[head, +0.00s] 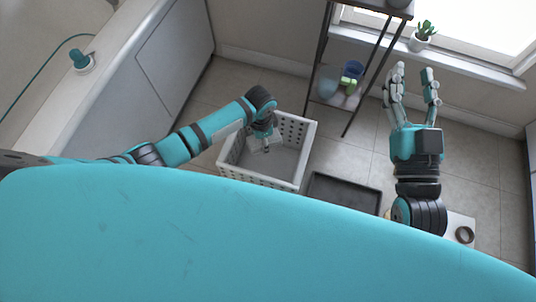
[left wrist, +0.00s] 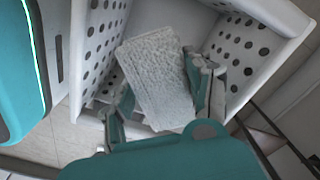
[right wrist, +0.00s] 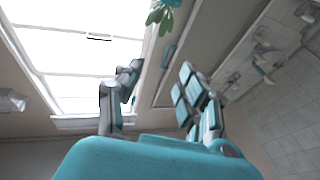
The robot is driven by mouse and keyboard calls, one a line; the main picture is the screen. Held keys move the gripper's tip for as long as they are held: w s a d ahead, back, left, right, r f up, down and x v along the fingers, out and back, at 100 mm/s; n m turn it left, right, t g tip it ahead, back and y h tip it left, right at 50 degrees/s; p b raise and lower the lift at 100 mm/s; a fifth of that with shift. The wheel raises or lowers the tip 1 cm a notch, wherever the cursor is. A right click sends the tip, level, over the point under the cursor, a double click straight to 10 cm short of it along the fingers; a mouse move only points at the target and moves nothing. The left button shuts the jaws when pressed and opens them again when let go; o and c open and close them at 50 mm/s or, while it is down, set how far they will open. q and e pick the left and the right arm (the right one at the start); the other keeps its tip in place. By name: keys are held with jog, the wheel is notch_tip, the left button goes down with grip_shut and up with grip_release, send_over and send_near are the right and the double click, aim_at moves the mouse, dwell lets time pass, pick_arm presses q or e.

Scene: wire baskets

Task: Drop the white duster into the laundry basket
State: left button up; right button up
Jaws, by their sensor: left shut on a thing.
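The white duster (left wrist: 158,78) is a fluffy, pale, flat block. My left gripper (left wrist: 165,100) is shut on it, with a finger on either side. The laundry basket (head: 303,128) is white plastic with round holes and stands on the floor. In the left wrist view its perforated wall (left wrist: 245,42) shows behind the duster. In the head view my left gripper (head: 265,138) reaches down over the basket's opening, and the duster is mostly hidden there. My right gripper (head: 412,82) is raised, open and empty, right of the basket. It also shows open in the right wrist view (right wrist: 157,85).
A dark tray (head: 343,193) lies on the floor right of the basket. A dark-framed shelf (head: 320,60) with a blue cup (head: 352,70) stands behind. A potted plant (head: 422,36) sits on the windowsill. A white bathtub (head: 150,70) is at the left.

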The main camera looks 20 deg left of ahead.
pick_arm(q)
jog(key=shift+f+b, duration=0.65)
jog(key=shift+f, duration=0.15)
pick_arm(e)
jog(key=s+r+t+y, duration=0.1)
jog(key=s+r+t, duration=0.2)
jog(key=r, duration=0.3)
jog(key=shift+s+r+t+y, duration=0.25)
jog(key=shift+s+t+y, duration=0.05)
jog(key=shift+t, duration=0.6)
pick_arm(q)
jog(key=o, duration=1.1)
notch_tip(320, 180, up, 12)
jog(key=shift+r, duration=0.1)
